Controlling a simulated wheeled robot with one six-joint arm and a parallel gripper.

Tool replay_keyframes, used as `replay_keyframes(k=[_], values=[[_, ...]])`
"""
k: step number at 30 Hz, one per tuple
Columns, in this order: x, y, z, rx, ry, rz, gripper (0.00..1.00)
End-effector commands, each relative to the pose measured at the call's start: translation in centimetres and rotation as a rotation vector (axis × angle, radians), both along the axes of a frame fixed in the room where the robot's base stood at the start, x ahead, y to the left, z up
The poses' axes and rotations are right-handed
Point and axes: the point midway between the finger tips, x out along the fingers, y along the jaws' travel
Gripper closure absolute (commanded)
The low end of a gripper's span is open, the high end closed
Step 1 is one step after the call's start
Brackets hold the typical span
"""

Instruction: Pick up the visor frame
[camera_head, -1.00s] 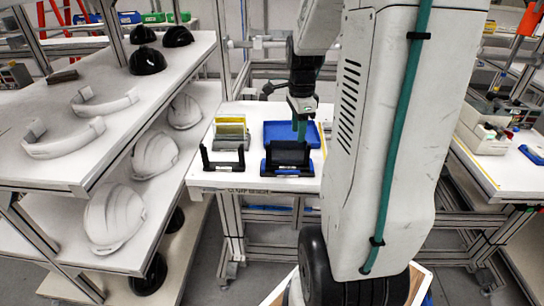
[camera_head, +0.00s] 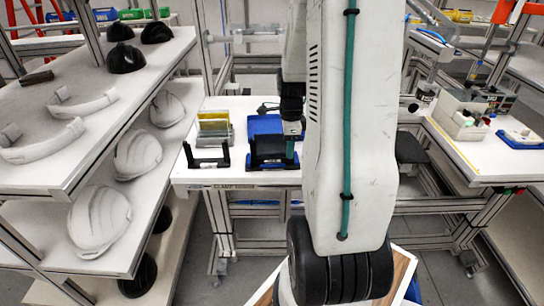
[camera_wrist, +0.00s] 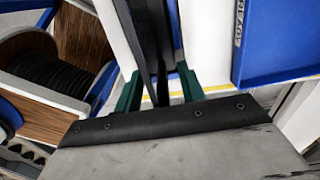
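The visor frame seems to be the dark panel (camera_head: 266,147) in a black-and-blue stand (camera_head: 272,167) on the white table. My gripper (camera_head: 291,149) points down at the panel's right end, very close to it; contact cannot be told. In the wrist view my gripper (camera_wrist: 162,89) has two green fingers standing apart. Narrow black bars (camera_wrist: 146,45) show between them, with pale table in the gap. I see no clear grip on the bars. A grey body with a black bolted edge fills the lower wrist view.
An empty-looking black stand (camera_head: 207,158) is left of the panel, with a yellow-and-grey rack (camera_head: 214,128) behind it. A blue tray (camera_head: 262,124) lies behind the panel. Shelves with white helmet shells (camera_head: 137,155) stand left; another table (camera_head: 490,160) is right.

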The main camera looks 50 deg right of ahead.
Motion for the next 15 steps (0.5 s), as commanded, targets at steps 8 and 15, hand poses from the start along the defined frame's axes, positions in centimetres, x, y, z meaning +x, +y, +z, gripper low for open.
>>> replay_keyframes(k=[8,15], values=[[0.0,-0.01,0.05,0.0,0.0,0.0,1.0],[0.01,-0.02,0.08,0.0,0.0,0.0,1.0]])
